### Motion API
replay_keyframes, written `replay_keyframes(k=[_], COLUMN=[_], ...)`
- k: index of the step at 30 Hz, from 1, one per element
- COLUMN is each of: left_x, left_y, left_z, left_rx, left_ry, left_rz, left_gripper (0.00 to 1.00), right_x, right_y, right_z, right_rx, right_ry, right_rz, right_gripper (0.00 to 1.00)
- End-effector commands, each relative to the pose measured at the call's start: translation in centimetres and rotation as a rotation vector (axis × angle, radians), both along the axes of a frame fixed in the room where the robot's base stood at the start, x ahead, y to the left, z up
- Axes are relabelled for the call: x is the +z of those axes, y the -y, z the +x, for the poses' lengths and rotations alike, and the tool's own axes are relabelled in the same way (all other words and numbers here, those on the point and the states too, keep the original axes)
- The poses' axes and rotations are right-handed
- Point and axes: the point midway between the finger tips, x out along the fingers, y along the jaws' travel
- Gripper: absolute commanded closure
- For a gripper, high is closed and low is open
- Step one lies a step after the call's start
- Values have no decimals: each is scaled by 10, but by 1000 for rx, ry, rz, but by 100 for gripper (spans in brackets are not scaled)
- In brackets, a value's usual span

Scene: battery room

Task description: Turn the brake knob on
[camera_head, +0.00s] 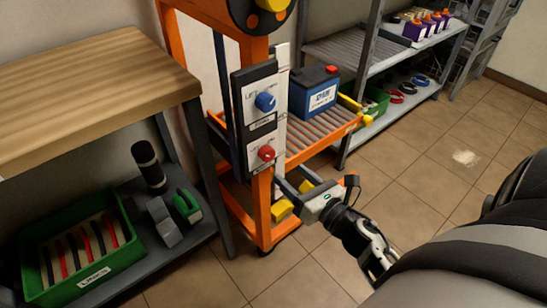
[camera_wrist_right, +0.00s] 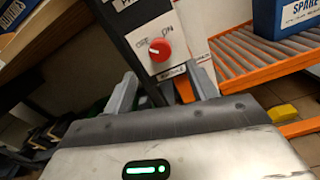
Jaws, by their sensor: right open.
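The red knob (camera_head: 266,153) is on the lower white plate of the panel on the orange frame. In the right wrist view, the red knob (camera_wrist_right: 160,50) has OFF to its upper left and ON to its upper right. A pale mark on it seems to lie on the OFF side. The dark label below is too small to read surely. My right gripper (camera_head: 290,186) is open and empty, below and a little right of the knob, apart from it. Its fingers (camera_wrist_right: 163,86) stand either side of the plate's lower end in the wrist view. My left gripper is out of view.
A blue knob (camera_head: 265,102) sits above the red one on the same panel (camera_head: 240,120). A blue battery (camera_head: 314,92) stands on the roller shelf (camera_head: 330,130) to the right. A wooden bench (camera_head: 95,85) stands close on the left. Open tiled floor lies right.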

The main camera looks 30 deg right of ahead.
Motion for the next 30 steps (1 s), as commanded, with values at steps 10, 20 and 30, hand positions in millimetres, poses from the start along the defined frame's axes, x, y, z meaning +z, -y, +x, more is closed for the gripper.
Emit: replay_keyframes(k=[10, 20, 30], left_x=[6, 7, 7], left_y=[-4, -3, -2], left_z=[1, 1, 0], left_rx=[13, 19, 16], left_ry=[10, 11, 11], left_rz=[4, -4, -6], left_gripper=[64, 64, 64], right_x=[0, 0, 0], right_y=[-5, -6, -6], right_z=[64, 78, 77], right_rx=[1, 0, 0], right_ry=[1, -1, 0], right_rz=[0, 0, 0], right_gripper=[43, 43, 88])
